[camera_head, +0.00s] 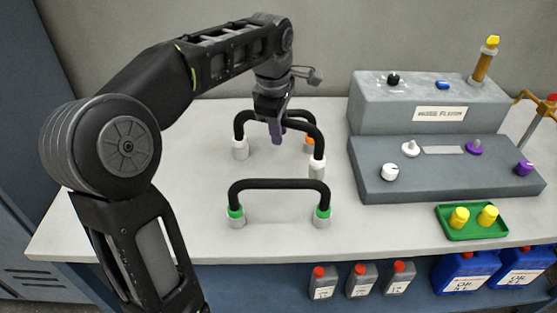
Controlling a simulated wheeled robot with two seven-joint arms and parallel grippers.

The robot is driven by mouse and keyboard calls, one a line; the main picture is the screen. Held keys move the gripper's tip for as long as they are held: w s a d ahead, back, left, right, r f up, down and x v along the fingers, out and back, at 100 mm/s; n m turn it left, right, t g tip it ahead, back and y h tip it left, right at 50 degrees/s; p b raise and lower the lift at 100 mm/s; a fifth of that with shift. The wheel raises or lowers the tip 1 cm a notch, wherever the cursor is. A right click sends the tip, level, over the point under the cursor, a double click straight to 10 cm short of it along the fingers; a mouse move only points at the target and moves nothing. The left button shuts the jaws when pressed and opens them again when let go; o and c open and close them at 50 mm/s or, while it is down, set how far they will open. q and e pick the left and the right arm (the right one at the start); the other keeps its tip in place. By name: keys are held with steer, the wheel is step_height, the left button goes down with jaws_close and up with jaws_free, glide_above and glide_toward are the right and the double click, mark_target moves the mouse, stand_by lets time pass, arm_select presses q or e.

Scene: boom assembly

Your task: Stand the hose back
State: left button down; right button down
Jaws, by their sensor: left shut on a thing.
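Black arched hoses stand on the bench. The front hose (280,184) is upright, its two green-collared ends in grey fittings. Behind it, black hose (305,124) passes through my left gripper (276,130), which points down and is shut on it. A white collar (317,162) shows at the near right end and a pale fitting (240,149) at the left end. An orange collar (309,141) shows behind. The gripper hides the middle, so I cannot tell which ends belong to the same hose. My right gripper is out of view.
A grey control panel (440,173) with knobs stands at the right. A green tray (474,236) with yellow caps lies before it. Grey bottles (362,281) and blue jugs (465,273) stand below the bench edge.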

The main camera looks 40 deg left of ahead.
arm_select(q)
steer(key=shift+f, duration=1.4)
steer(key=shift+f, duration=1.9)
steer(key=shift+f, duration=0.25)
steer(key=c, duration=1.3)
jaws_free()
steer(key=shift+r, duration=0.1)
steer(key=r, duration=0.4)
steer(key=s+r, duration=0.1)
steer(key=r, duration=0.3)
steer(key=s+r, duration=0.1)
steer(key=r, duration=0.3)
steer(key=shift+s+d, duration=0.15)
steer(key=shift+d, duration=0.15)
